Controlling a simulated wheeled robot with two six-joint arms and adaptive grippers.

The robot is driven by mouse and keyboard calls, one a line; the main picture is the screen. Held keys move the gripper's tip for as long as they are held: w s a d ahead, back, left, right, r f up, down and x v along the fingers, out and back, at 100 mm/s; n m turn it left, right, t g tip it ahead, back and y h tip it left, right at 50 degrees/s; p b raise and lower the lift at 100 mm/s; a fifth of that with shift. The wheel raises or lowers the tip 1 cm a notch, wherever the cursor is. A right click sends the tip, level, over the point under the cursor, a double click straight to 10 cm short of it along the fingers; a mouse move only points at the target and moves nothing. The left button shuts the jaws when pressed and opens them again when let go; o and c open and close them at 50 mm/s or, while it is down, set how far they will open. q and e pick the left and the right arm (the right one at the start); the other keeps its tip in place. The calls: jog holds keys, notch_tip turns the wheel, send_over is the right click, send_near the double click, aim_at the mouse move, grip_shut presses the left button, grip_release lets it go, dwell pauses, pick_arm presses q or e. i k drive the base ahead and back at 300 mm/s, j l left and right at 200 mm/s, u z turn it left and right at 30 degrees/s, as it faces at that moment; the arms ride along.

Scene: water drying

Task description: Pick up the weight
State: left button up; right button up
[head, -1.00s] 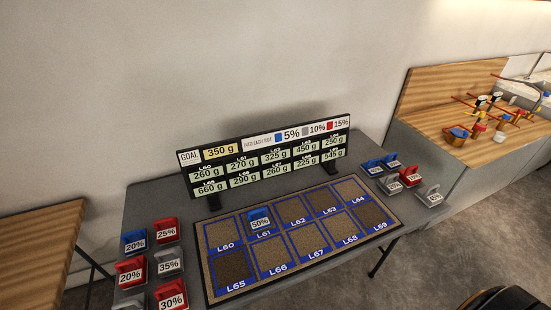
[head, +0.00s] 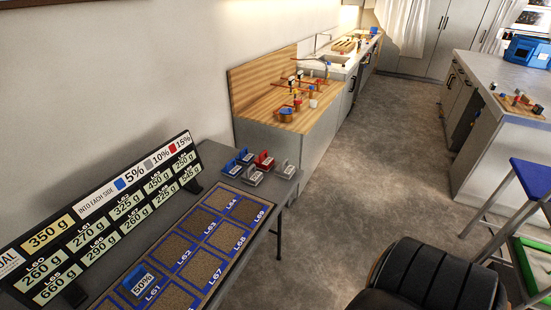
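Several weights with handles stand on the grey table (head: 222,171). A blue weight marked 50% (head: 139,281) sits on the L61 square of the board (head: 262,212). At the table's far right corner there are two blue weights, the nearer one (head: 231,167) and one behind it (head: 245,156). A red weight (head: 264,161) and two grey weights, one in front (head: 252,176) and one to the right (head: 287,170), stand beside them. Their labels are too small to read. Neither of my grippers is in view.
A sign (head: 109,215) with a 350 g goal stands behind the board. A wooden-topped counter (head: 291,107) with small items is beyond the table. A black rounded seat (head: 436,277) is at the bottom right, with a blue stool (head: 533,180) nearby. The floor between is clear.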

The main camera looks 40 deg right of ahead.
aim_at(232, 170)
jog(key=z, duration=0.95)
jog(key=u, duration=0.55)
jog(key=l+u, duration=0.7)
jog(key=u, duration=0.2)
jog(key=l+u, duration=0.4)
jog(key=k+l+u, duration=0.15)
jog(key=u, duration=0.3)
